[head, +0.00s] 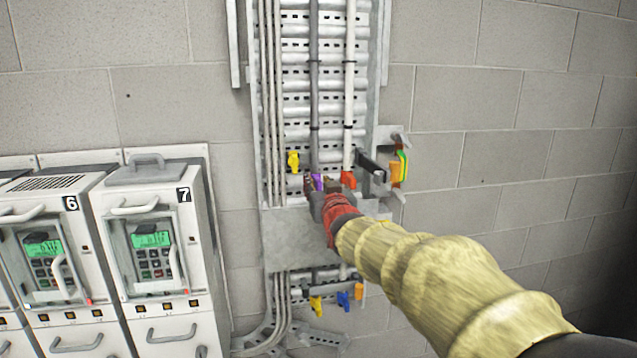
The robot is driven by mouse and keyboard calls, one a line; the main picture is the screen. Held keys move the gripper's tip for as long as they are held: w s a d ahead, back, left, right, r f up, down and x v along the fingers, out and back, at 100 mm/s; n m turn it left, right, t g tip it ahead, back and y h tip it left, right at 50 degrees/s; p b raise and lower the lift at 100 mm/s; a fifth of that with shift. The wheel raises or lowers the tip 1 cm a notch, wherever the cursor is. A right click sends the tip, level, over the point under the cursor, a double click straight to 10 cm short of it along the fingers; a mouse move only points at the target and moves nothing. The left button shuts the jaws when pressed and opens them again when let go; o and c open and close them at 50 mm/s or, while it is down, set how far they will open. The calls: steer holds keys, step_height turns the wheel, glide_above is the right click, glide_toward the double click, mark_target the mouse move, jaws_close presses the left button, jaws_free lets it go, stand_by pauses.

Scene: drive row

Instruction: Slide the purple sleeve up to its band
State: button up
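The purple sleeve (317,181) shows as a small patch at the lower end of the dark grey cable (314,95) on the vertical cable tray. Dark bands cross this cable, one (315,127) above the sleeve and another near the top; which one belongs to the sleeve I cannot tell. My gripper (313,186) reaches in from the lower right and its fingertips are at the purple sleeve, partly hiding it. Whether the fingers touch or grip the sleeve is too small to tell.
A yellow piece (293,161) sits left of the sleeve and an orange-red piece (348,179) right. A dark bar (371,166) and a bracket (397,165) stand at the tray's right. A grey plate (285,240) lies below. Cabinet 7 (160,260) stands left.

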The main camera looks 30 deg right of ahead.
steer(key=shift+c, duration=0.6)
jaws_close()
